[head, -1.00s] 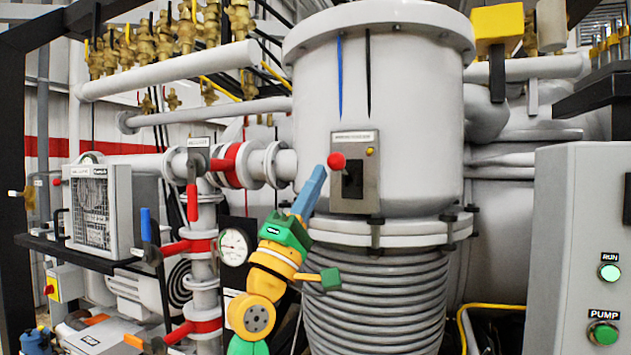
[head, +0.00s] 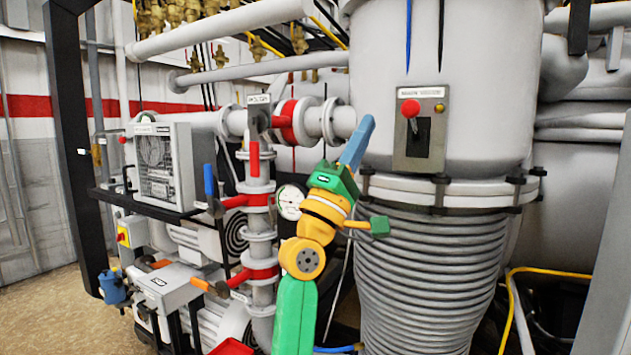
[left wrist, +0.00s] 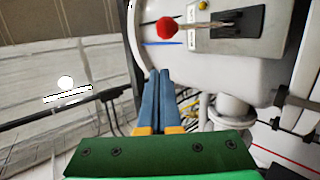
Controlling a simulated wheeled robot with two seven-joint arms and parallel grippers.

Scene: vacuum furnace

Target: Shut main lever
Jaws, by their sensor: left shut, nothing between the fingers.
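The main lever has a red ball knob (head: 410,108) at the upper end of a dark slot in a grey plate (head: 434,160) on the furnace's front. In the left wrist view the red knob (left wrist: 167,28) sits on a metal rod reaching out from the plate (left wrist: 214,41). My left gripper (head: 368,120) is left of the plate, pointing up, its blue fingers together and empty. In the left wrist view my left gripper (left wrist: 159,74) is shut, with a gap between its tips and the knob. My right gripper is not in view.
Left of my arm stand pipes with a red-handled valve (head: 254,160) and a pressure gauge (head: 290,202). A grey box (head: 165,165) sits on a dark shelf further left. The ribbed bellows (head: 430,270) is below the plate. Floor (head: 50,305) shows bare at lower left.

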